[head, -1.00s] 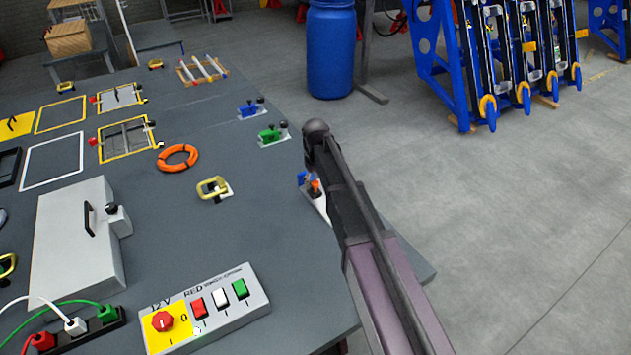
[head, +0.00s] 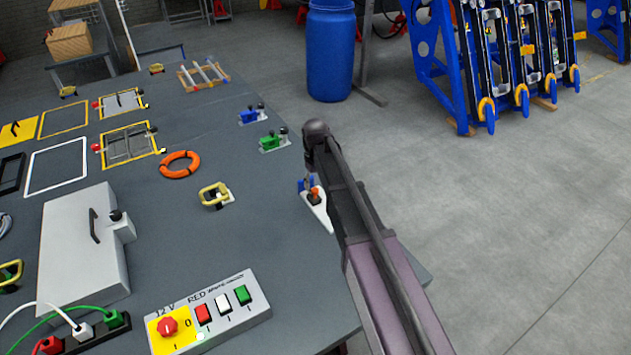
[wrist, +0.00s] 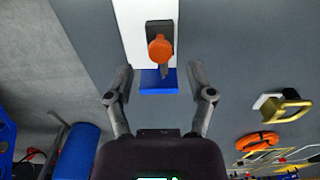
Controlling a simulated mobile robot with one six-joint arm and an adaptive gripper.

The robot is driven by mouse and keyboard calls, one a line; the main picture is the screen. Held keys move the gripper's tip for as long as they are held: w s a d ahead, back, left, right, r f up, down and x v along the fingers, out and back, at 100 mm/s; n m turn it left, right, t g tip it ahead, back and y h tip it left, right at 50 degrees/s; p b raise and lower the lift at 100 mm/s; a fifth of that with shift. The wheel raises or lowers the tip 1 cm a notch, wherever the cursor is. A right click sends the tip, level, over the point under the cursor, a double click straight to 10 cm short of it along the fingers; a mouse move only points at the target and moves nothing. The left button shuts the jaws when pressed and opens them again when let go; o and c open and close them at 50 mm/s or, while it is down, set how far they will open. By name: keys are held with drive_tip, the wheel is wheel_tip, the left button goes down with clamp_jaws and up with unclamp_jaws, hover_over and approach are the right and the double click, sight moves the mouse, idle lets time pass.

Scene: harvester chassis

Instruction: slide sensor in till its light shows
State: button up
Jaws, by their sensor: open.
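A small fixture with a white plate (head: 318,214) lies near the table's right edge, beside my arm. It carries a blue block (head: 306,184) and an orange-topped dark part (head: 314,196), which may be the sensor. In the wrist view the orange top (wrist: 160,48) and blue block (wrist: 158,80) show in line with the gap of my gripper (wrist: 158,77). My gripper's two fingers are apart, one on each side of the blue block, with no visible contact. In the head view my arm hides most of the gripper. I see no lit light on this fixture.
A green fixture (head: 272,141), a blue fixture (head: 252,114), a yellow handle (head: 215,196) and an orange ring (head: 180,164) are on the table. A switch panel (head: 235,318) with a bright spot is at the front. Open floor lies to the right.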

sight(315, 189)
wheel_tip(315, 189, up, 10)
drive_tip(key=p, duration=1)
drive_tip(key=shift+r, duration=0.25)
drive_tip(key=shift+w, duration=0.1)
idle(0.8)
drive_tip(key=shift+f+b, duration=0.2)
drive_tip(key=shift+b, duration=0.1)
wheel_tip(315, 189, down, 13)
drive_tip(key=b, duration=1.3)
drive_tip(key=shift+f, duration=0.2)
idle(0.4)
drive_tip(key=shift+a, duration=0.1)
clamp_jaws()
